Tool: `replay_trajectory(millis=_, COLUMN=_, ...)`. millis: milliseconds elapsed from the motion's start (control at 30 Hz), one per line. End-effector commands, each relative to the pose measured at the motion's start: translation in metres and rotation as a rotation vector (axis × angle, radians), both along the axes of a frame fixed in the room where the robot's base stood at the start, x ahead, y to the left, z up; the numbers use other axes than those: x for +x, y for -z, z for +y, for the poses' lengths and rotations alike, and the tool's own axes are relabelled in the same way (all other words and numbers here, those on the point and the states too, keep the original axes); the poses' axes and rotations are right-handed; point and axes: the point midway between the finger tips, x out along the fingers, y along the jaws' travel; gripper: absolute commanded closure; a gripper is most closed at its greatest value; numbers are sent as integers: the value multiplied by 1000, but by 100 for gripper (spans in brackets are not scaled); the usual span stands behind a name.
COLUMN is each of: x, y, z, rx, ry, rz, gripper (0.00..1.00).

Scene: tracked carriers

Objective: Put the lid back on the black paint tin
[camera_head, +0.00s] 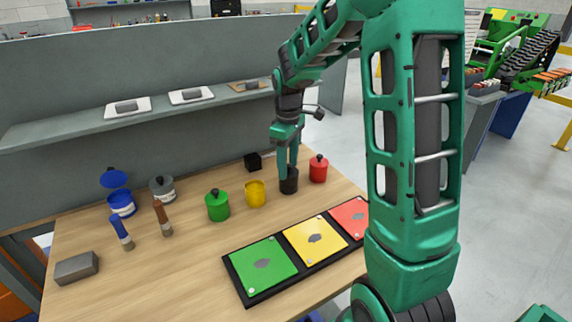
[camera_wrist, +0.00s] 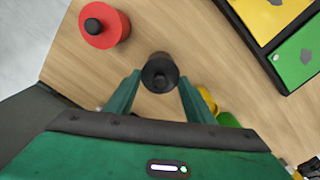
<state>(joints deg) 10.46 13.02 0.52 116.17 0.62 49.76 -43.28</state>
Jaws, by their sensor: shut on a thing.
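The black paint tin (camera_head: 289,184) stands on the table between the yellow tin and the red tin. My gripper (camera_head: 288,166) reaches down to its top. In the wrist view the black lid (camera_wrist: 158,67), round with a dark knob, sits between the two fingers of my gripper (camera_wrist: 160,82), which are shut on it. The lid is at or close above the mouth of the tin. I cannot tell whether it is seated, as the fingers cover the rim in the head view and the lid hides the tin below in the wrist view.
A lidded red tin (camera_head: 318,170) stands close right, a yellow tin (camera_head: 255,195) close left. Farther left are a green tin (camera_head: 217,207), a grey tin (camera_head: 162,188), a blue tin (camera_head: 121,205) and two brushes. A small black block (camera_head: 253,161) lies behind. Coloured panels (camera_head: 262,266) lie in front.

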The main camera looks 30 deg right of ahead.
Motion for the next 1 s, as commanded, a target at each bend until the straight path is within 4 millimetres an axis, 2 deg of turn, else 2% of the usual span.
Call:
replay_trajectory(millis=400, x=0, y=0, z=0, rx=0, ry=0, rz=0, gripper=73)
replay_trajectory(millis=433, x=0, y=0, z=0, rx=0, ry=0, rz=0, gripper=49)
replay_trajectory(millis=500, x=0, y=0, z=0, rx=0, ry=0, rz=0, gripper=32)
replay_trajectory(millis=533, x=0, y=0, z=0, rx=0, ry=0, rz=0, gripper=30)
replay_trajectory(millis=733, x=0, y=0, z=0, rx=0, ry=0, rz=0, gripper=30)
replay_trajectory(millis=800, x=0, y=0, z=0, rx=0, ry=0, rz=0, gripper=13)
replay_trajectory(millis=1000, x=0, y=0, z=0, rx=0, ry=1, rz=0, gripper=11)
